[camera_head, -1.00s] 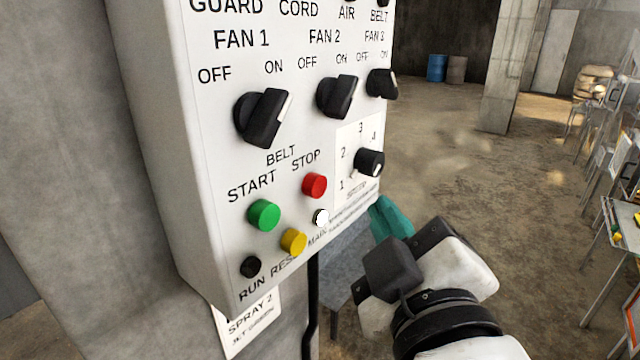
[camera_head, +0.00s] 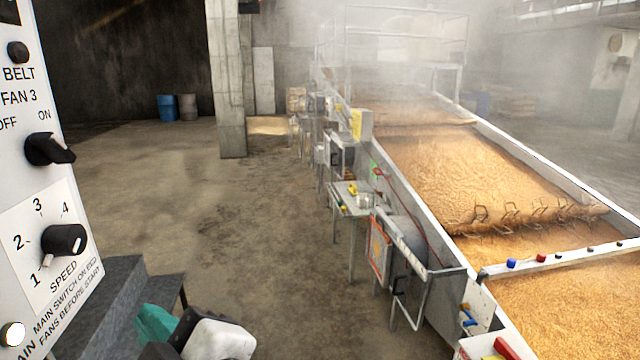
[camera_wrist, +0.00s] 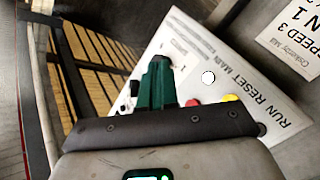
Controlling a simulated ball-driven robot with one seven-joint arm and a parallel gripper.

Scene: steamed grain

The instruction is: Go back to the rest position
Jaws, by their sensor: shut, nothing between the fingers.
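My gripper (camera_head: 152,326) shows at the bottom left of the head view, with teal fingers beside the lower right edge of the control panel (camera_head: 85,225). In the wrist view its teal fingers (camera_wrist: 158,82) are together and empty, in front of the panel face (camera_wrist: 195,65). The panel carries a black speed knob (camera_head: 64,240) and a black fan 3 switch (camera_head: 50,149). In the wrist view a white lamp (camera_wrist: 208,77) and a red button (camera_wrist: 192,102) show past the fingers. I cannot tell whether the fingers touch the panel.
A grey stepped block (camera_head: 105,295) stands just behind the gripper. Small work tables (camera_head: 350,208) line the long grain bed (camera_head: 470,170) on the right, under steam. A concrete pillar (camera_head: 227,80) and blue barrel (camera_head: 168,108) stand farther back. The middle floor is clear.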

